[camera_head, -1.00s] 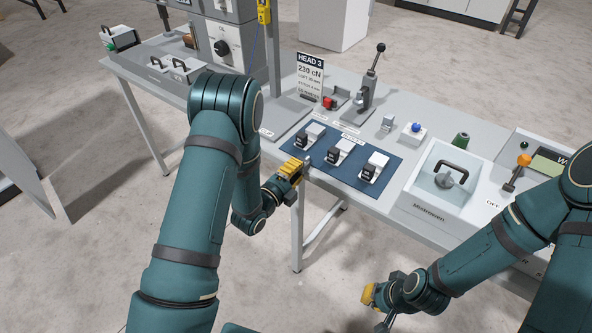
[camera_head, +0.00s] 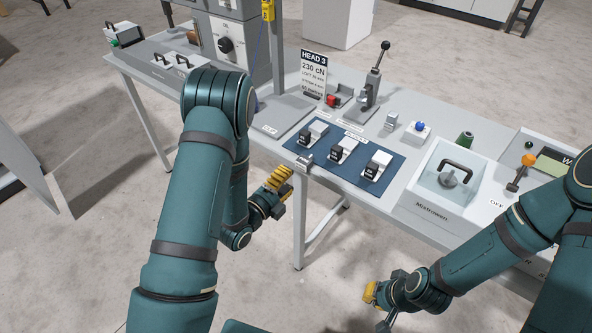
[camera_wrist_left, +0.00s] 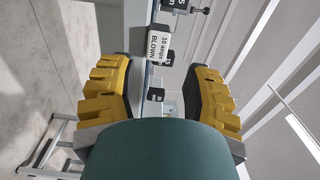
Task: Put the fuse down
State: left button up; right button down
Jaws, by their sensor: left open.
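My left gripper (camera_head: 278,180) is open, its yellow fingers in front of the table's front edge. In the left wrist view, the left gripper (camera_wrist_left: 157,74) has its fingers wide apart with nothing gripped. Beyond the gap is a white face reading "10 amps BLOWN" (camera_wrist_left: 159,45), apparently the fuse. In the head view a small silver-grey piece (camera_head: 304,162) sits at the table edge by the mat's left corner; it may be that fuse, apart from the fingers. My right gripper (camera_head: 371,294) is low in front of the table, and its jaw opening is unclear.
A blue mat (camera_head: 330,172) holds three black-and-white blocks (camera_head: 344,149). A white tray (camera_head: 432,211) with a black-handled lid stands right of it. Behind are a lever press (camera_head: 368,95) and a "HEAD 3" sign (camera_head: 313,75). Floor in front is clear.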

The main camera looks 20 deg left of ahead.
pick_arm(q)
jog(key=v, duration=0.6)
jog(key=s+d+f+n+g+y, duration=0.1)
jog(key=d+f+n+g+y, duration=0.1)
jog(key=f+n+g, duration=0.35)
jog(key=s+d+f+n+g+y, duration=0.1)
jog(key=s+d+f+n+g, duration=0.1)
jog(key=f+n, duration=0.5)
jog(key=s+d+n+g, duration=0.7)
jog(key=s+n+g, duration=0.1)
jog(key=s+n, duration=0.2)
jog(key=shift+s+f+n+h, duration=0.2)
jog(key=shift+f+n+h, duration=0.2)
jog(key=shift+n, duration=0.25)
jog(key=shift+d, duration=0.1)
